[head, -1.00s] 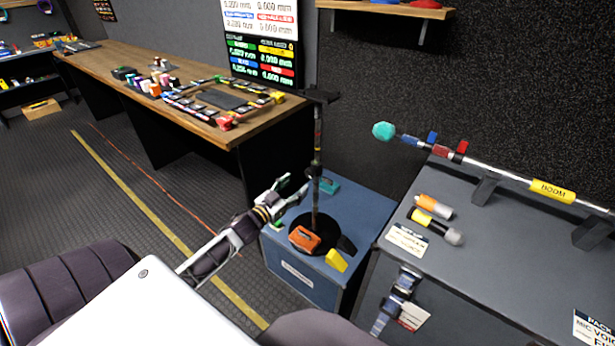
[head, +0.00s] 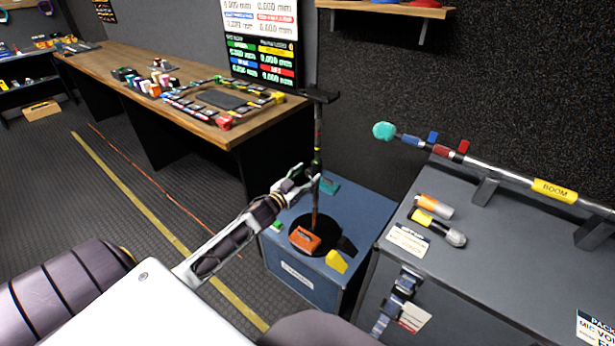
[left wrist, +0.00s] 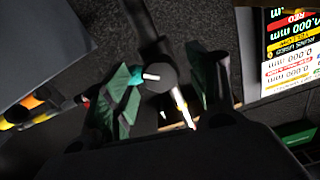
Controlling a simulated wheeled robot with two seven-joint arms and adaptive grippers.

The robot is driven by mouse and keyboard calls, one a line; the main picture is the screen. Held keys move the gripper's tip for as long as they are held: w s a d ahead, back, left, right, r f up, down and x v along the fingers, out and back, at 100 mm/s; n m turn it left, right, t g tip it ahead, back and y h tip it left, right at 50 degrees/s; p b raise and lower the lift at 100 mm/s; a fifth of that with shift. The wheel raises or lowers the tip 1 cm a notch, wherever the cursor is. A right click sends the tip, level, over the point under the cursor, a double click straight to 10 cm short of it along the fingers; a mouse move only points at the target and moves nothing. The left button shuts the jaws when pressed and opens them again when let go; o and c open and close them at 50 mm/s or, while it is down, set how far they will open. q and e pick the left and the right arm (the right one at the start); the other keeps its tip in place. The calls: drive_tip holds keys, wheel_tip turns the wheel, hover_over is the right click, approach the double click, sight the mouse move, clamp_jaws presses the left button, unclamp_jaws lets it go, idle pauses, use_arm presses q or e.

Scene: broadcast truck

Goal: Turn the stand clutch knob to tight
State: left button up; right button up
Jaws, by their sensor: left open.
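A thin stand (head: 316,200) rises from a round black base on a blue case, with a dark crossbar (head: 318,95) on top. My left gripper (head: 304,180) is open at the pole's middle height, close beside the clutch area. In the left wrist view, the green-padded fingers of my left gripper (left wrist: 163,88) lie on either side of a round dark knob (left wrist: 160,82) with a white pointer mark. I cannot tell whether either finger touches it. In the head view the gripper largely hides the knob. My right gripper is not in view.
The blue case (head: 295,268) also bears an orange block (head: 304,238) and a yellow block (head: 337,262). A grey case (head: 480,270) at right holds a boom pole (head: 500,178) and microphones. A wooden desk (head: 245,128) stands behind at left.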

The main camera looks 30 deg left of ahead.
use_arm(q)
drive_tip(key=shift+w, duration=0.45)
drive_tip(key=shift+c, duration=0.2)
drive_tip(key=c, duration=1)
